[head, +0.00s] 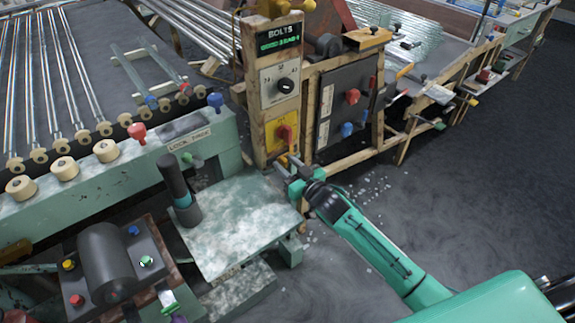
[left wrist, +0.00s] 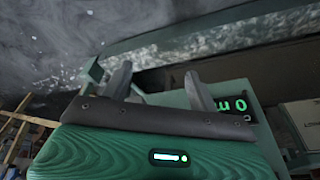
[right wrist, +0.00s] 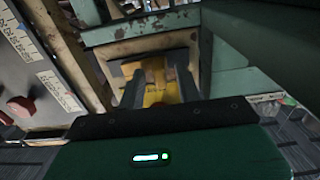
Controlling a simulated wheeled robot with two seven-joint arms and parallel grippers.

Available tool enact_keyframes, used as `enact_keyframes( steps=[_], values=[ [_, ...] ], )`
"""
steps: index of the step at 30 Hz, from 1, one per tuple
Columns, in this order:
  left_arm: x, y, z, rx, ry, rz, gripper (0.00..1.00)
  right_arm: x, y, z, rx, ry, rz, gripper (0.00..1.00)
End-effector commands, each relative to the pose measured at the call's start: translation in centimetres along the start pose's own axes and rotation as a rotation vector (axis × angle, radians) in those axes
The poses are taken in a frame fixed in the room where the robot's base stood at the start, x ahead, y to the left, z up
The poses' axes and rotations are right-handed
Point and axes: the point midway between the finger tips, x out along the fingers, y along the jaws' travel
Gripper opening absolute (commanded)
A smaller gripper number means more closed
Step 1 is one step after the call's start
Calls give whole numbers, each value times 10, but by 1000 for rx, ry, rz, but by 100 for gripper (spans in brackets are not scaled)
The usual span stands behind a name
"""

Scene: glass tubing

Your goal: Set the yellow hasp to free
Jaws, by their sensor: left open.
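A yellow plate (head: 272,139) with a red knob (head: 285,134) sits low on the wooden post; I take it for the yellow hasp. Its lettering is too small to read. My right gripper (head: 288,163) is just below and in front of this plate. In the right wrist view, the plate (right wrist: 160,95) shows between the fingers of my right gripper (right wrist: 156,74), which stand partly apart. I see nothing clearly held, and contact cannot be told. My left gripper (left wrist: 158,78) shows only in the left wrist view, open and empty.
Above the plate are a dark dial (head: 286,86) and a sign reading BOLTS (head: 280,33). A grey panel (head: 335,105) with red and blue knobs stands to the right. A worn green-white table (head: 235,225) lies below left. Open floor (head: 450,200) is at the right.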

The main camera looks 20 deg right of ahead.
Motion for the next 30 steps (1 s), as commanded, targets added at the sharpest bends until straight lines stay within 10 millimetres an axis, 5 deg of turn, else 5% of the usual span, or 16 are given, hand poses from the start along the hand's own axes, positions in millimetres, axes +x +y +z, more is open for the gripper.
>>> enact_keyframes(
  steps=[4, 9, 18, 24, 30],
  values=[
    [0, 0, 0, 0, 1, 0, 60, 0, 0, 0, 0, 0, 0, 35],
    [0, 0, -1, 0, 3, 0, 60, 0, 0, 0, 1, 0, 0, 1],
    [-3, 0, -3, 1, 8, 0, 60, 0, -7, -1, 4, 0, -1, 0],
    [20, 1, 4, 2, -22, 1, 60, 0, -26, -1, 5, -1, -1, 0],
    [24, 0, 6, 1, -24, 1, 60, 0, -30, 1, 2, -1, -2, 0]
  ],
)
